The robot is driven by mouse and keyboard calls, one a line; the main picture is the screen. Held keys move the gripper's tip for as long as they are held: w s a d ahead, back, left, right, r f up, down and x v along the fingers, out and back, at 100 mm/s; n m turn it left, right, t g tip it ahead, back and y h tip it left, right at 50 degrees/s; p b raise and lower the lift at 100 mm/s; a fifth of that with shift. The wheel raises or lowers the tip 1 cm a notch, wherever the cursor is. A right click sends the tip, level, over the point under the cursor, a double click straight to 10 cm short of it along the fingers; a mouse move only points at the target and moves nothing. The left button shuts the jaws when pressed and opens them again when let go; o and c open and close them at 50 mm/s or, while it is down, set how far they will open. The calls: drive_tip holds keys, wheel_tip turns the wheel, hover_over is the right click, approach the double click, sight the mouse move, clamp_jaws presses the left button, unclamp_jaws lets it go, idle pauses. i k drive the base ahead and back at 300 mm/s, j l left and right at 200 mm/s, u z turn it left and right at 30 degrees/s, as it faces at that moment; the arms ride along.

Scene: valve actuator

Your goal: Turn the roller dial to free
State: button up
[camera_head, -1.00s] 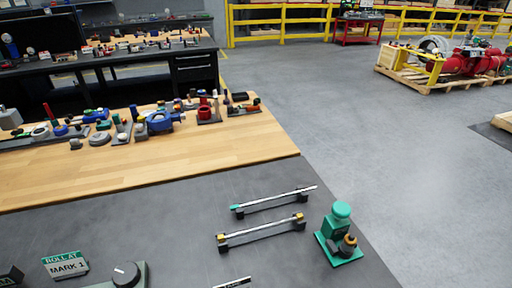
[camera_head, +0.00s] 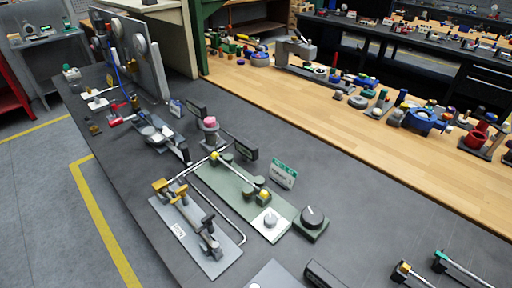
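A black round dial (camera_head: 313,215) with a pale pointer mark sits on a grey-green box (camera_head: 310,231) on the dark bench. Its exact setting is too small to read. Beside it stands a small sign with a green top band (camera_head: 284,174); its lettering is too small to read now. To the left, a pale green plate (camera_head: 235,187) carries a light round knob (camera_head: 270,218), a yellow block (camera_head: 263,197) and a rod. I cannot tell from lettering which knob is the roller dial. My gripper is not in view.
Left of the green plate, a grey plate (camera_head: 213,257) holds a clamp-like mechanism with brass parts. A dark block (camera_head: 322,274) lies near the bottom edge. A wooden-topped table (camera_head: 340,115) with many parts stands behind. Bare bench (camera_head: 385,215) lies right of the dial.

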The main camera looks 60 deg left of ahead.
sight(270, 220)
drive_tip(key=u, duration=1.65)
